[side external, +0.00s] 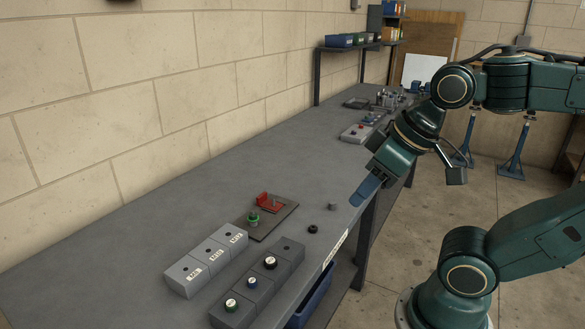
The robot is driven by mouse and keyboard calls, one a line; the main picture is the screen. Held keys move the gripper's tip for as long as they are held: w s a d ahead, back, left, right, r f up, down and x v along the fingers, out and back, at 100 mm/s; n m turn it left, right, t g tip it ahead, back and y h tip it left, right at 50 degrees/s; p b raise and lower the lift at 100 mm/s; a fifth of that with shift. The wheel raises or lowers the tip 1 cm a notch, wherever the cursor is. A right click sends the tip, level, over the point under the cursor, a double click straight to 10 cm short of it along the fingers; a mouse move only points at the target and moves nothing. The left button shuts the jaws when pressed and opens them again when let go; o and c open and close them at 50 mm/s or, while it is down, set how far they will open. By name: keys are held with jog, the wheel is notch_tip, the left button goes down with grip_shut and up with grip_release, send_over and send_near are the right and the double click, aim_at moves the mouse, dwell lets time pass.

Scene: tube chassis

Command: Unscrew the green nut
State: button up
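A green nut (253,218) sits at the near left part of a dark flat plate (275,222) on the workbench. A red bracket (268,199) stands on the same plate, behind and to the right of the nut. Whether the nut is threaded on something is too small to tell. My gripper (362,194) points down and left with its blue fingers near the bench's front edge. It is well to the right of the nut and apart from it. The fingers overlap in this view, so their opening is hidden.
A grey cylinder (332,206) and a black ring (312,229) lie between the plate and my gripper. Light grey labelled blocks (185,275) and a dark block row with round caps (289,249) stand nearer. Bench behind the plate is clear.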

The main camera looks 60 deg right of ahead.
jog(key=shift+c, duration=0.5)
jog(key=w+d+g, duration=0.3)
jog(key=w, duration=1.5)
jog(key=w+d+f+g, duration=0.1)
jog(key=w+d+f, duration=0.1)
jog(key=w+f, duration=0.3)
jog(key=w+d+f, duration=0.2)
jog(key=w+f, duration=0.2)
jog(key=f, duration=0.1)
jog(key=w+d+f+g, duration=0.1)
jog(key=w+d+f, duration=0.1)
jog(key=w+f, duration=0.3)
jog(key=shift+w+g, duration=0.3)
